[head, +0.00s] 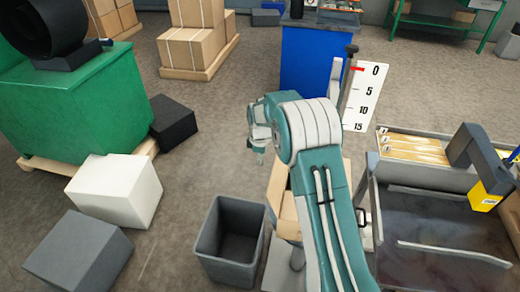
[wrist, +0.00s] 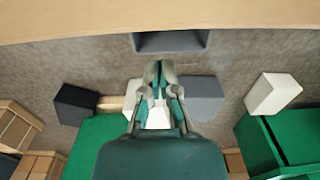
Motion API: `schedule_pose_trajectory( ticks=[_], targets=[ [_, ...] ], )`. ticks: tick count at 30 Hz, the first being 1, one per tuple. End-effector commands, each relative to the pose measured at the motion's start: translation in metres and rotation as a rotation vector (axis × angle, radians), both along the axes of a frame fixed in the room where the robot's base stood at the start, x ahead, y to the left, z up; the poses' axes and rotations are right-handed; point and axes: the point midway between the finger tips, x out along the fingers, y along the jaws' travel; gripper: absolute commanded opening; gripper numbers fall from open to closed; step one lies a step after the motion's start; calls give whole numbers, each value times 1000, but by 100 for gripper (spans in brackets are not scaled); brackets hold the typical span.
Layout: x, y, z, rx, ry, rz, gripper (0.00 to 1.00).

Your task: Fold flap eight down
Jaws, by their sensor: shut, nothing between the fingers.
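My gripper (head: 258,130) is shut and empty, at the end of my teal and white arm in the middle of the head view. In the wrist view its fingers (wrist: 160,72) are together, below a wide tan panel (wrist: 150,22) that crosses the top of the picture. A tan cardboard piece (head: 284,214) shows left of my arm in the head view, mostly hidden behind the arm. My gripper is up and to the left of it, apart from it. I cannot make out a number eight on any flap.
A grey open bin (head: 231,240) stands left of my arm. A metal-framed workbench (head: 440,232) with a black clamp-like tool (head: 474,150) is at right. A scale board (head: 362,97) stands upright behind the arm. White (head: 115,190) and grey blocks (head: 78,254) lie left; floor between is clear.

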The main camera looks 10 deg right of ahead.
Motion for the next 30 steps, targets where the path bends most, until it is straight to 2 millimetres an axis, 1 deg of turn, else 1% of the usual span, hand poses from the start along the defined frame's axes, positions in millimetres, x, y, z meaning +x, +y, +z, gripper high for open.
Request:
schedule_pose_trajectory(
  ticks=[1, 3, 7, 11, 20, 22, 25, 27, 30],
  targets=[
    [-3, -11, 8, 0, -4, -4, 0],
    [-7, -20, 11, 0, -4, -4, 0],
    [-12, -30, 15, 1, -4, -2, 0],
    [-13, -34, 17, 0, -3, -2, 0],
    [-14, -35, 17, 0, -3, -2, 0],
    [-15, -39, 19, 0, -3, -3, 0],
    [-20, -51, 25, 0, -4, -4, 0],
    [-25, -63, 28, -1, -4, -6, 0],
    [-31, -78, 29, 0, -3, -5, 0]
  ],
)
